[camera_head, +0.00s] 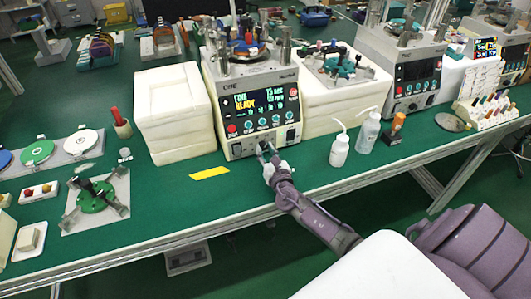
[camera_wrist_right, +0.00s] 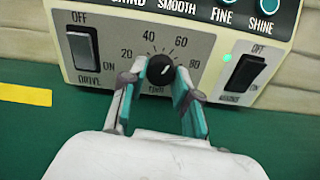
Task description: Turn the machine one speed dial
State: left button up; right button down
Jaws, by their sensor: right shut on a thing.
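Machine one (camera_head: 235,77) is a white machine on the green bench, with a lit front display showing "READY" in yellow. Its speed dial (camera_wrist_right: 160,69) is a round black knob on a grey plate, marked 20, 40, 60, 80 and "rpm". My right gripper (camera_head: 265,149) reaches the low front of the machine from below. In the right wrist view the gripper (camera_wrist_right: 155,78) is shut on the dial, with one finger on each side. The dial's pointer is hard to make out. In the head view the gripper covers the dial. My left gripper is out of view.
The DRIVE switch (camera_wrist_right: 83,47) is left of the dial and another rocker switch (camera_wrist_right: 245,72) is right of it. White block stacks (camera_head: 175,115) flank the machine. Squeeze bottles (camera_head: 340,148) stand to the right. A yellow strip (camera_head: 210,173) lies on the bench in front.

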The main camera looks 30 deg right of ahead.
jog(key=c, duration=0.8)
grip_release()
jog(key=shift+c, duration=0.2)
jog(key=v, duration=1.2)
jog(key=shift+r, duration=0.1)
